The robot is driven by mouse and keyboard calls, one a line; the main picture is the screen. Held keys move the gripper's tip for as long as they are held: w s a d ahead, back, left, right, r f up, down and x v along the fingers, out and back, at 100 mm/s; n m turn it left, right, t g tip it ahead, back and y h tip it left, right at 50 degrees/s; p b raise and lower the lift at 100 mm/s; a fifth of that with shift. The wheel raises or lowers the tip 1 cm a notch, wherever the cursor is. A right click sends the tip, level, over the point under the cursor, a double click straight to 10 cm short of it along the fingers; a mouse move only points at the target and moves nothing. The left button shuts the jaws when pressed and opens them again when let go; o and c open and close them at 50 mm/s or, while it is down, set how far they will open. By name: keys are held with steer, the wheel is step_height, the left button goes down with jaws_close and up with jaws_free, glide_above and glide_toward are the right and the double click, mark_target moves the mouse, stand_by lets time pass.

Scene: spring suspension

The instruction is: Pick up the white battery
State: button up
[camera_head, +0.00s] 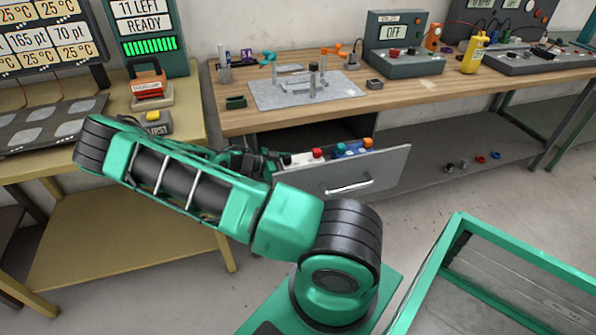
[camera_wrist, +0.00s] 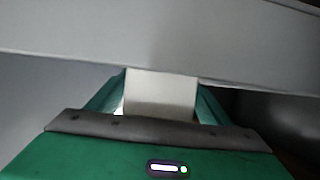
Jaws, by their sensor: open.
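The white battery (camera_head: 303,158), with a red cap, lies in the open drawer (camera_head: 345,178). It is partly hidden by my gripper (camera_head: 266,164) and the drawer front. My dark gripper is at the drawer's left end, close to the battery's left side. In the wrist view, a white block-shaped surface (camera_wrist: 161,98), apparently the white battery, fills the space between the two green fingers of my gripper (camera_wrist: 161,84). The fingers are open, one on each side of it. I cannot tell whether they touch it.
Blue batteries (camera_head: 350,149) with orange caps lie in the drawer, right of the white one. The drawer front stands close ahead of my fingers. The wooden workbench (camera_head: 420,92), with a metal plate (camera_head: 300,90), is above. A green-framed bin (camera_head: 450,262) stands at lower right.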

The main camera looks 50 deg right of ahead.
steer(key=shift+s+d+f, duration=0.15)
steer(key=shift+d, duration=0.05)
steer(key=shift+c, duration=0.6)
jaws_close()
steer(key=shift+r, duration=0.2)
steer(key=shift+r, duration=0.1)
